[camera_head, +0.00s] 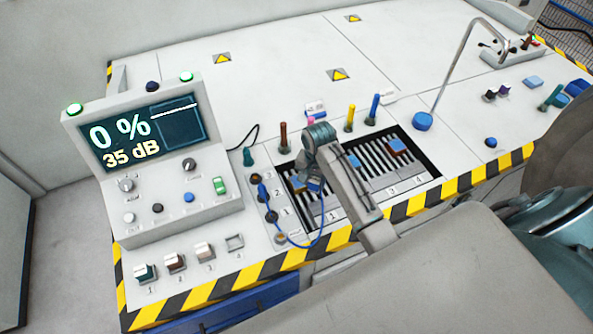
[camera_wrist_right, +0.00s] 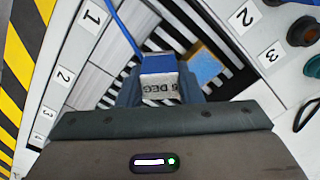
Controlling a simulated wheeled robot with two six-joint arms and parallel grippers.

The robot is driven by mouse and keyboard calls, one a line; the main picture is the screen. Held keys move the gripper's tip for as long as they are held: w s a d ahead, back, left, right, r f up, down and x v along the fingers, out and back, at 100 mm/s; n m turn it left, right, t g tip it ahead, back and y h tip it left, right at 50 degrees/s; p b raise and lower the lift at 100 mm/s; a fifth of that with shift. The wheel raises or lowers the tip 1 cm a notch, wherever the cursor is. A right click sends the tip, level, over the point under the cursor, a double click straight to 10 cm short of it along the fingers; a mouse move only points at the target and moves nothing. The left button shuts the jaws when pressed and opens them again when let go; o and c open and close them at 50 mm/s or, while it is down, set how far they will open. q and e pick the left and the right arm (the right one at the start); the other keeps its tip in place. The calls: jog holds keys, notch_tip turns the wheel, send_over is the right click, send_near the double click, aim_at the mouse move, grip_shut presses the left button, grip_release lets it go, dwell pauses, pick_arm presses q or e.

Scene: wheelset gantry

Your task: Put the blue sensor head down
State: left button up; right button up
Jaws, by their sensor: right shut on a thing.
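The blue sensor head (camera_wrist_right: 157,65) carries a white label ending in "5 DEG". In the right wrist view it sits between the two fingers of my right gripper (camera_wrist_right: 158,88), which is shut on it. In the head view my right gripper (camera_head: 308,180) is over the left part of the striped bed (camera_head: 345,196), and the head is mostly hidden. A blue cable (camera_head: 322,228) loops from the head to a socket on the panel's front. Whether the head touches the surface below I cannot tell. My left gripper is not in view.
A blue and brown block (camera_wrist_right: 205,66) lies beside the held head; another block (camera_head: 396,145) lies on the bed's right part. Coloured pegs (camera_head: 374,108) stand behind the bed. The console (camera_head: 150,160) at left reads 0 % and 35 dB. A bent rod (camera_head: 460,60) stands at right.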

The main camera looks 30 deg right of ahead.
jog(key=w, duration=0.3)
jog(key=w+a+p, duration=0.1)
jog(key=w, duration=0.2)
jog(key=shift+w+a+f, duration=0.15)
jog(key=shift+w+f, duration=0.05)
jog(key=shift+w, duration=0.5)
jog(key=shift+f+p, duration=0.45)
notch_tip(320, 180, down, 2)
jog(key=shift+f+p, duration=0.15)
jog(key=shift+p, duration=0.2)
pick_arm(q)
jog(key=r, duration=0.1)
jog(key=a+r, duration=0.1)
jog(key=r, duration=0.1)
pick_arm(e)
jog(key=shift+f, duration=0.3)
jog(key=shift+f, duration=0.1)
jog(key=o, duration=1)
pick_arm(q)
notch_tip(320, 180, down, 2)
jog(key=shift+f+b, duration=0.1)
jog(key=shift+b, duration=0.95)
pick_arm(e)
notch_tip(320, 180, up, 12)
jog(key=shift+r, duration=0.15)
